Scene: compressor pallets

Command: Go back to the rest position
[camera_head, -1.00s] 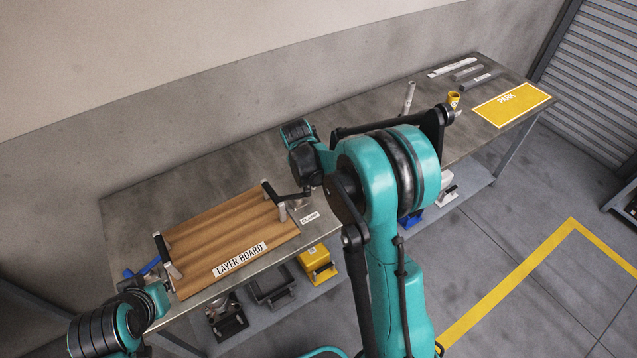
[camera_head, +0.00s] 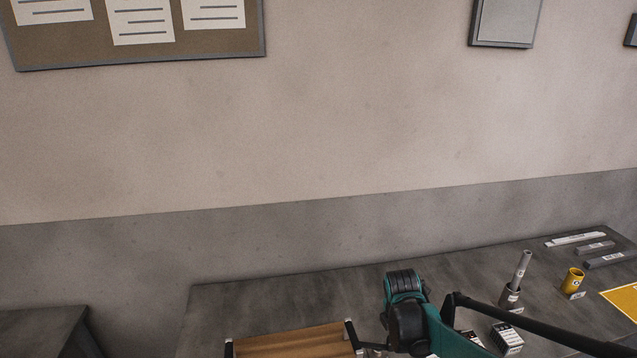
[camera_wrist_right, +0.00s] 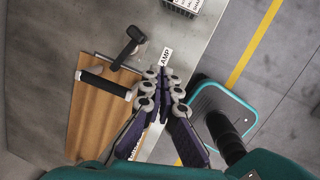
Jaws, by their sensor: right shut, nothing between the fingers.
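My right gripper (camera_wrist_right: 166,78) shows in the right wrist view with its fingers together and nothing between them. Its tips are beside a small white label near the bench's front edge. The brown layer board (camera_wrist_right: 88,130) lies to the left of the fingers, apart from them as far as I can tell. In the head view, my right arm's teal and black wrist (camera_head: 405,312) is over the bench, right of the layer board (camera_head: 290,344); its fingers are not clearly seen there. My left gripper is in no current view.
The bench (camera_head: 290,302) has clear room behind the board. A grey holder with a rod (camera_head: 515,285), a yellow cup (camera_head: 572,281), dark-and-white boxes (camera_head: 507,338), grey bars (camera_head: 607,258) and a yellow mat (camera_head: 622,298) are to the right. A wall stands behind.

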